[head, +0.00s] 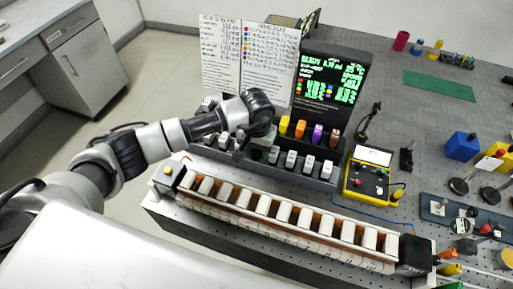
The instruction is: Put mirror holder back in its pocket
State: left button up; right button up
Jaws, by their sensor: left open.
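No item can be clearly told as the mirror holder. Round dark-faced pieces on posts (459,186) stand at the right, and I cannot tell whether one of them is it. A dark blue-grey tray (430,208) with small parts in it lies in front of them; its pockets are too small to make out. My left gripper (238,142) is open over the left part of a dark rack (268,168) that holds several light and coloured handles. My wrist partly hides the gripper and that part of the rack. My right gripper is out of view.
A long rack of white blocks (270,210) runs along the bench front. A lit screen (330,80) and two printed sheets (240,55) stand behind. A yellow box (368,182), blue block (462,146) and green mat (438,86) are at right.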

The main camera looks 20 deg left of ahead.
pick_arm(q)
jog(key=shift+w+r+b, duration=0.1)
jog(key=shift+r+b, duration=0.2)
jog(key=shift+r, duration=0.05)
notch_tip(320, 180, up, 12)
jog(key=b, duration=0.4)
jog(key=shift+f, duration=0.25)
